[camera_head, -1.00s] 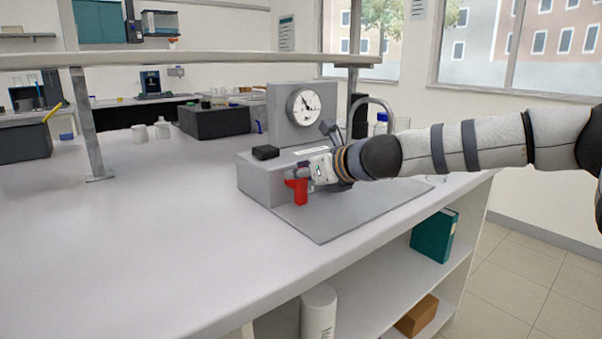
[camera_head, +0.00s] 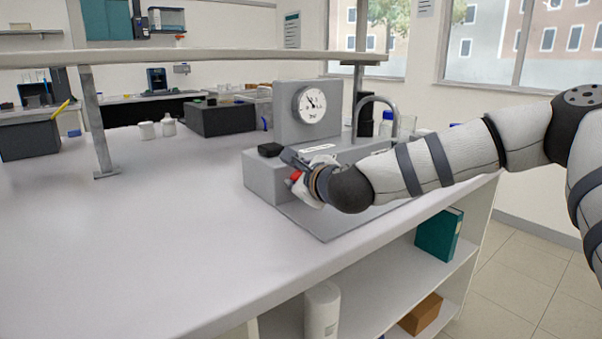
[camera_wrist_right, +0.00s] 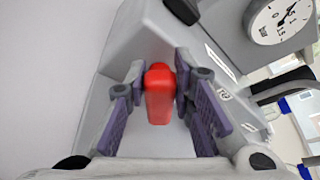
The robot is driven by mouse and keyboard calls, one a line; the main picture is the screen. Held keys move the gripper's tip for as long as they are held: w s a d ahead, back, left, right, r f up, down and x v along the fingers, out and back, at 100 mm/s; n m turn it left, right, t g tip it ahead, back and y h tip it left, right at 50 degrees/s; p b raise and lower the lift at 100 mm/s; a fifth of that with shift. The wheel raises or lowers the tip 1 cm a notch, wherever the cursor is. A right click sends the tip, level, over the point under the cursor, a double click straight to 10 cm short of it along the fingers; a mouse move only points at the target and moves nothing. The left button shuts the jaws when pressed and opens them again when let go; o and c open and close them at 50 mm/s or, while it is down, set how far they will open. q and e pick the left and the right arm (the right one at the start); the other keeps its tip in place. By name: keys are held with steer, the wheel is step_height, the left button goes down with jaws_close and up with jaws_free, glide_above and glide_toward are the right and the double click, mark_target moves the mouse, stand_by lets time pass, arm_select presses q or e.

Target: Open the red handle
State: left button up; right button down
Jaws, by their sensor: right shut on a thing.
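The red handle (camera_head: 295,175) is on the front of the grey rig box (camera_head: 258,178). In the head view my right gripper and wrist hide most of it. In the right wrist view the handle (camera_wrist_right: 159,92) sits between the two purple-padded fingers of my right gripper (camera_wrist_right: 158,80), which is shut on it. The handle's end points toward the wrist camera. My left gripper is not in view.
A pressure gauge (camera_head: 311,104) stands on an upright panel behind the box, with a black knob (camera_head: 270,150) on top. A bent metal pipe (camera_head: 376,103) and bottles are behind. A shelf (camera_head: 200,58) spans above. The bench at left is clear.

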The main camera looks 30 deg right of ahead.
steer(key=n, duration=0.1)
steer(key=f+n+h, duration=0.1)
steer(key=n, duration=0.1)
steer(key=shift+a+t, duration=0.3)
steer(key=shift+a, duration=0.05)
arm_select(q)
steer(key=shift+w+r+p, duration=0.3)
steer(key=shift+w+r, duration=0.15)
arm_select(e)
steer(key=shift+a+f+n+t+h, duration=0.1)
steer(key=shift+f+n+t+h, duration=0.25)
steer(key=shift+n, duration=0.5)
steer(key=shift+f+n+t+h, duration=0.25)
steer(key=shift+n+t+h, duration=0.15)
steer(key=shift+n, duration=0.45)
steer(key=c, duration=1.4)
jaws_free()
steer(key=shift+o, duration=0.2)
steer(key=v, duration=1.2)
